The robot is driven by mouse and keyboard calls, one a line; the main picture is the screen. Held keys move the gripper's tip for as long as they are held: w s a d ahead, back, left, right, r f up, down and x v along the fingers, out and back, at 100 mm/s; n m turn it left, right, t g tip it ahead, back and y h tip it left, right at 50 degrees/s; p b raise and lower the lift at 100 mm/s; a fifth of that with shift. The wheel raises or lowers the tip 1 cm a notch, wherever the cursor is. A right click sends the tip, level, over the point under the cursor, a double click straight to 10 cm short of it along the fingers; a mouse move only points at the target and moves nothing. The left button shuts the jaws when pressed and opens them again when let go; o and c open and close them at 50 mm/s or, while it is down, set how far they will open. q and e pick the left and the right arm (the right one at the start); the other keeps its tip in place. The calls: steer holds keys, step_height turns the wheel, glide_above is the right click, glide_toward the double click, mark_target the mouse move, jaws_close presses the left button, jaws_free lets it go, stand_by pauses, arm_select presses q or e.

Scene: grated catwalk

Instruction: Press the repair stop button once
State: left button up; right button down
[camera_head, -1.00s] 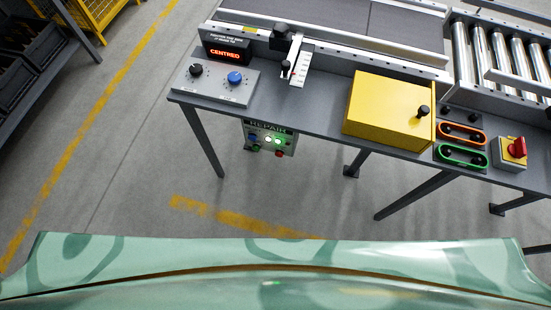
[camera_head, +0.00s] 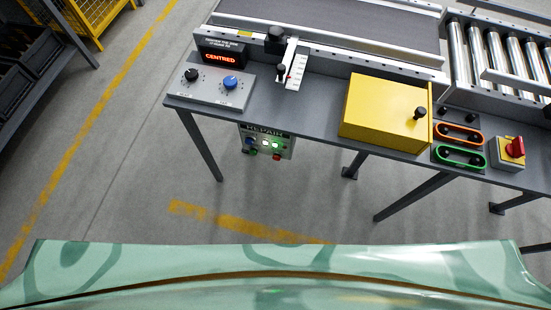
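The repair panel (camera_head: 267,141) is a small grey box marked REPAIR, hung under the front edge of the workbench. It carries a blue button (camera_head: 253,140), lit whitish-green lamps or buttons (camera_head: 265,143) in the middle, a dark green button (camera_head: 252,152) at lower left and a red button (camera_head: 277,156) at lower right. The small labels beside the buttons are too small to read. Neither of my grippers shows in the head view, and nothing touches the panel.
The workbench (camera_head: 305,111) carries a grey knob box (camera_head: 211,91), a lit CENTRED display (camera_head: 220,57), a yellow box (camera_head: 386,112), orange and green framed controls and a red switch (camera_head: 514,147) on yellow. Bench legs stand either side of the panel. The floor (camera_head: 130,190) in front is clear.

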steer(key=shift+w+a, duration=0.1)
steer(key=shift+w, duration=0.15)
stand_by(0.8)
